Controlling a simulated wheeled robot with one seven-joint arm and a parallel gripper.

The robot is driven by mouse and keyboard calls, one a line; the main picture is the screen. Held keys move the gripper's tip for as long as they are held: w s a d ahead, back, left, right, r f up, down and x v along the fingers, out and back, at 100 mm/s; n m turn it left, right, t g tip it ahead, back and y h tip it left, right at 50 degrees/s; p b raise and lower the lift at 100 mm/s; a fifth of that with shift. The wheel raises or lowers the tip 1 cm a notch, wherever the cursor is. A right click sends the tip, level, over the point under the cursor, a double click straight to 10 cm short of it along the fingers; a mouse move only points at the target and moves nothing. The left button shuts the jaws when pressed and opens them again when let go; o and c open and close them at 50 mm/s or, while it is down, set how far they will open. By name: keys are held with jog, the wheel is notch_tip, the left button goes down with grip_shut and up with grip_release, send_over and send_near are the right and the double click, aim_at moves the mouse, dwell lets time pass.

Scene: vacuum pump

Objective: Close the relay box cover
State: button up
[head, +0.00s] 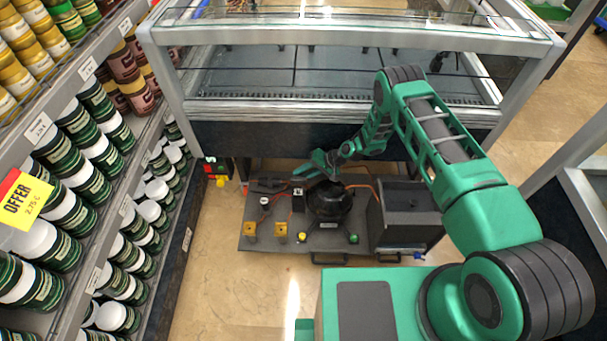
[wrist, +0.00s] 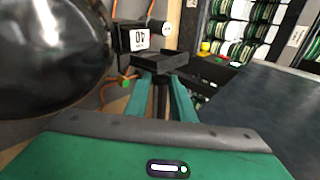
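A black vacuum pump unit (head: 328,203) stands on a grey base plate (head: 322,241) on the floor. My gripper (head: 309,170) is above the plate, behind the pump. Its two green fingers (wrist: 161,88) are apart, with nothing clearly held.
A larger dark box (head: 405,212) stands at the plate's right end. A gauge (head: 265,201) and brass fittings (head: 281,230) are at left. A glass-topped metal case (head: 350,90) rises behind, and shelves of jars (head: 85,170) line the left. The front left floor is clear.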

aim_at(298, 181)
grip_shut()
jog(key=shift+s, duration=0.2)
jog(key=s+t, duration=0.1)
jog(key=s+n+t, duration=0.1)
jog(key=t, duration=0.1)
jog(key=shift+d+n, duration=0.1)
jog(key=shift+n, duration=0.2)
jog(key=shift+s+f+n+t+y, duration=0.2)
jog(key=shift+s+n+t, duration=0.4)
jog(key=shift+t, duration=0.35)
jog(key=shift+s+f+n+t+y, duration=0.1)
jog(key=shift+s+n+t+y, duration=0.1)
jog(key=shift+s+n+t, duration=0.55)
jog(key=shift+w+t, duration=0.25)
jog(key=shift+t, duration=0.05)
jog(key=o, duration=0.8)
grip_release()
jog(key=shift+r, duration=0.1)
